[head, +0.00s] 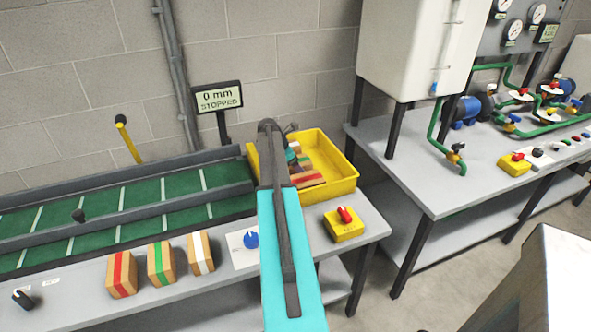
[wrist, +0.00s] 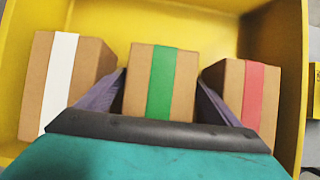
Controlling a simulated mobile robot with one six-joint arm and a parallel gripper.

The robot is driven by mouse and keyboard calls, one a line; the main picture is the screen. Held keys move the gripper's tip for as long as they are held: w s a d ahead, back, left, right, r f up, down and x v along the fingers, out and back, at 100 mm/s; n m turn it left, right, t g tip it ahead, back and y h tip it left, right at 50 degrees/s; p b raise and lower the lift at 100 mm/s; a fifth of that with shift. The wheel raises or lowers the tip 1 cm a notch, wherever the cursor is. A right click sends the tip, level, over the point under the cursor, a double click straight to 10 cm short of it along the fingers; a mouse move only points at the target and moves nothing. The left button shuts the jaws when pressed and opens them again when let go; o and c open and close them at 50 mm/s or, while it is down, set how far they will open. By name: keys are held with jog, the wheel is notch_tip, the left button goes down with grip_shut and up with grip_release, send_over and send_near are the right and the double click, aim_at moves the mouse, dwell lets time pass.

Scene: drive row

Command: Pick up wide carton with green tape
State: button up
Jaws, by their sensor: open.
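In the wrist view a brown carton with green tape (wrist: 160,80) lies in the yellow bin (wrist: 205,18). My gripper (wrist: 158,102) is open, with one dark finger on each side of this carton. I cannot tell whether the fingers touch it. A white-taped carton (wrist: 62,80) is to its left and a red-taped carton (wrist: 244,92) to its right. In the head view my arm hides most of my gripper and the green-taped carton in the bin (head: 345,185). Another green-taped carton (head: 161,263) stands on the bench front.
A red-taped carton (head: 122,274) and a white-taped carton (head: 201,252) flank the one on the bench. The green conveyor (head: 130,205) runs behind them. A display (head: 218,97) reads "0 mm STOPPED". A yellow switch box (head: 344,225) sits right of my arm.

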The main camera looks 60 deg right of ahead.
jog(key=shift+f, duration=0.1)
jog(key=shift+c, duration=0.6)
jog(key=c, duration=1.3)
jog(key=shift+c, duration=0.2)
jog(key=shift+r+b, duration=0.7)
jog(key=shift+r, duration=4.45)
